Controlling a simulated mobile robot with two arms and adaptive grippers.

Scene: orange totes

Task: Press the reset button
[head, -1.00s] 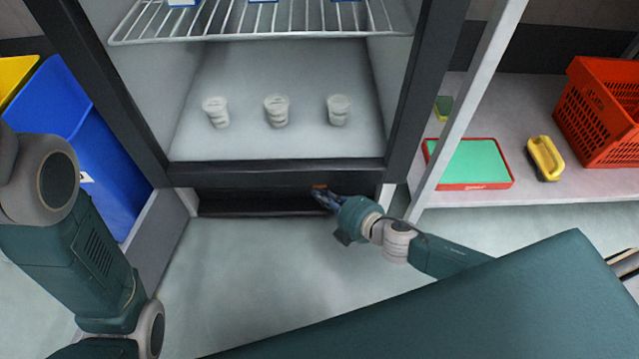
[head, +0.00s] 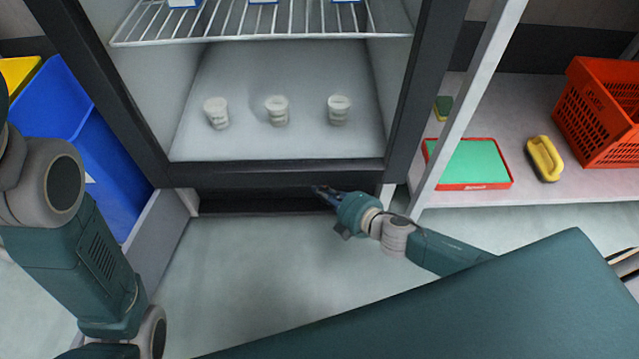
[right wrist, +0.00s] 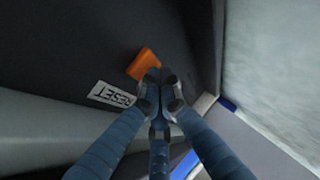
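The orange reset button (right wrist: 143,64) sits on a dark panel in the right wrist view, beside a white label reading RESET (right wrist: 111,95). My right gripper (right wrist: 160,85) has its fingertips drawn together with nothing between them. The tips overlap the button's edge in that view; I cannot tell whether they touch it. In the head view, my right gripper (head: 322,192) is at the dark strip under the cabinet opening, and the button is not visible there. My left arm shows at the left, but its gripper is out of view.
The open cabinet (head: 280,173) holds three white cups (head: 277,110) below a wire rack (head: 260,28). A blue bin (head: 100,150) stands left. A white shelf at right holds a red-rimmed green tray (head: 468,163), a yellow-handled object (head: 545,158) and a red basket (head: 600,110).

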